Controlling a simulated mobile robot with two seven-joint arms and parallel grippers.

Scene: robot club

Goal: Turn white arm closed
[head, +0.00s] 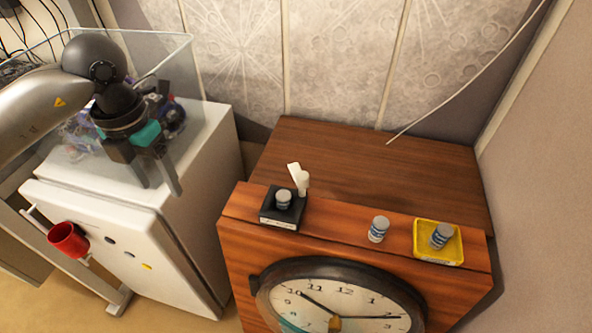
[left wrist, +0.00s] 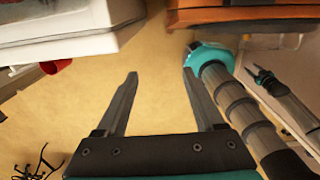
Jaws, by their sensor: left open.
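The white arm (head: 298,178) is a small white lever standing up at the back right of a black square base (head: 283,209) on the wooden cabinet's front ledge. A small grey-and-blue can (head: 283,199) stands on that base, in front of the arm. My left gripper (head: 160,190) is open and empty, pointing down, well to the left of the arm and above the white fridge. Its two spread fingers also show in the left wrist view (left wrist: 160,72), over the floor. What looks like my right gripper (left wrist: 257,72) shows small at the right there; its jaws are unclear.
The wooden cabinet (head: 370,180) has a bare top and a clock (head: 340,300) on its front. Another can (head: 378,229) and a yellow tray (head: 424,251) bearing a can (head: 441,236) stand on the ledge. A clear bin sits on the white fridge (head: 190,160); a red cup (head: 68,240) hangs at its front.

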